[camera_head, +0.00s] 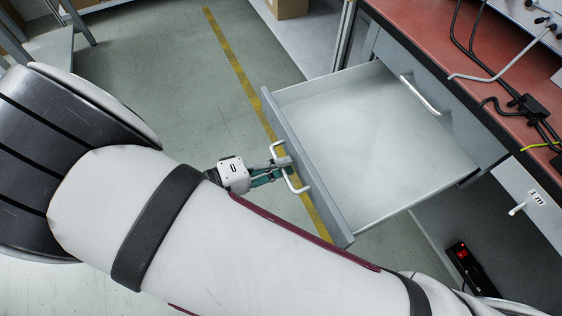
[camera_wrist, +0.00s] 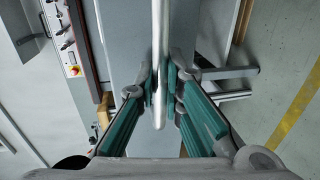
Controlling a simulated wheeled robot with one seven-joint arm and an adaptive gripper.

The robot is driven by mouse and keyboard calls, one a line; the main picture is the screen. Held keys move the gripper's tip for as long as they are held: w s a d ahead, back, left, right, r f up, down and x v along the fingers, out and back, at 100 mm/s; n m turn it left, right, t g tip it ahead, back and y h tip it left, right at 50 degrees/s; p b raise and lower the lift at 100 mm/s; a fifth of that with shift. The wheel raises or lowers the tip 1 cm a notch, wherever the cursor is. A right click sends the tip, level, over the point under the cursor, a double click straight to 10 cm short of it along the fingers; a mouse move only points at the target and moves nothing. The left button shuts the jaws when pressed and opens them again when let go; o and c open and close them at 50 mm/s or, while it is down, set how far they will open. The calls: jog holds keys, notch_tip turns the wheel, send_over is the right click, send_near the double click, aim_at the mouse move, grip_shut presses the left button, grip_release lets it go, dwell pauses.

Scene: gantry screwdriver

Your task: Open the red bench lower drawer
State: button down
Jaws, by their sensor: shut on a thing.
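The red bench (camera_head: 430,32) stands at the right in the head view. Its lower drawer (camera_head: 360,130) is pulled far out, and its grey inside looks empty. The drawer's pale bar handle (camera_head: 296,186) is on its front face. My gripper (camera_head: 283,168) is at that handle, with its fingers shut on the bar. In the wrist view, the handle bar (camera_wrist: 158,60) runs between the teal-padded fingers of my gripper (camera_wrist: 164,88). Another drawer front with a bar handle (camera_head: 420,95) sits closed under the bench top, above the open drawer.
Black cables and a plug block (camera_head: 535,105) lie on the bench top. A black power strip with a red switch (camera_head: 470,268) is on the floor under the bench. A cardboard box (camera_head: 287,8) stands at the back. Open floor with a yellow line (camera_head: 232,62) lies left of the drawer.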

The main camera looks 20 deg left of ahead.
jog(key=c, duration=1.7)
grip_release()
